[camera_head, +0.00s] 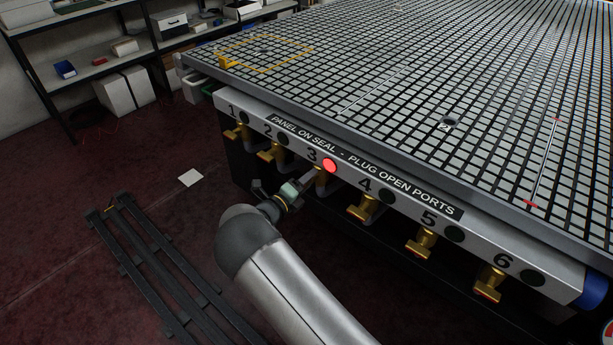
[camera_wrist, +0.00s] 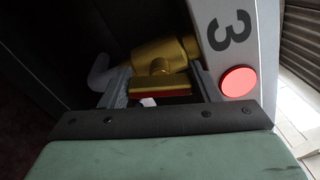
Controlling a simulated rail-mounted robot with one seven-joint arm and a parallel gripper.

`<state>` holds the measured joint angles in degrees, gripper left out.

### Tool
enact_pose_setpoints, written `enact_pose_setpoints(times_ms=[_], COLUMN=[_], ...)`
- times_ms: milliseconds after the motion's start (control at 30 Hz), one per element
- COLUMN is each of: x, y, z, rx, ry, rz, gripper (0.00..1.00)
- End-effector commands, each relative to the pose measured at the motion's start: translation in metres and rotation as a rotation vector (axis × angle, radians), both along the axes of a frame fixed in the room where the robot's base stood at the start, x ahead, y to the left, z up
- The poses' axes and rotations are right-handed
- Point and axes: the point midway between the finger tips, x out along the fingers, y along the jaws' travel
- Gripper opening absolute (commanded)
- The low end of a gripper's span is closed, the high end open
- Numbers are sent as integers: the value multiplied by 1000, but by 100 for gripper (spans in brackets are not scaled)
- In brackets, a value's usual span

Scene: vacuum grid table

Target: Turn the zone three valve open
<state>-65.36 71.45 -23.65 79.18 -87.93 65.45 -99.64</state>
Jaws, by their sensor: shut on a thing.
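The zone three valve (camera_head: 326,177) is brass and sits under the number 3 on the table's front panel. The round light beside that number (camera_head: 330,166) glows red, and it shows red in the wrist view too (camera_wrist: 238,82). My gripper (camera_head: 310,180) reaches the valve from below left. In the wrist view its fingers (camera_wrist: 163,86) stand on either side of the valve's handle (camera_wrist: 161,84), a brass bar with a red edge, and are shut on it. The handle lies crosswise between the fingers. The brass valve body (camera_wrist: 158,58) is just behind it.
Similar brass valves stand along the panel, including valve two (camera_head: 272,154) and valve four (camera_head: 363,207), close on both sides. Their lights are dark. The grid table top (camera_head: 440,75) overhangs above. A dark slatted rack (camera_head: 165,265) lies on the floor at left.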

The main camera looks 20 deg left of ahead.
Motion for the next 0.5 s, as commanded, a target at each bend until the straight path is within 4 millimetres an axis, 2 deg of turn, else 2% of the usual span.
enact_pose_setpoints(times_ms=[200, 500], x=[-1, -1], y=[0, 0], z=[0, -2], rx=[-155, -289], ry=[65, 118], rz=[-1, 0], gripper=[34, 34])
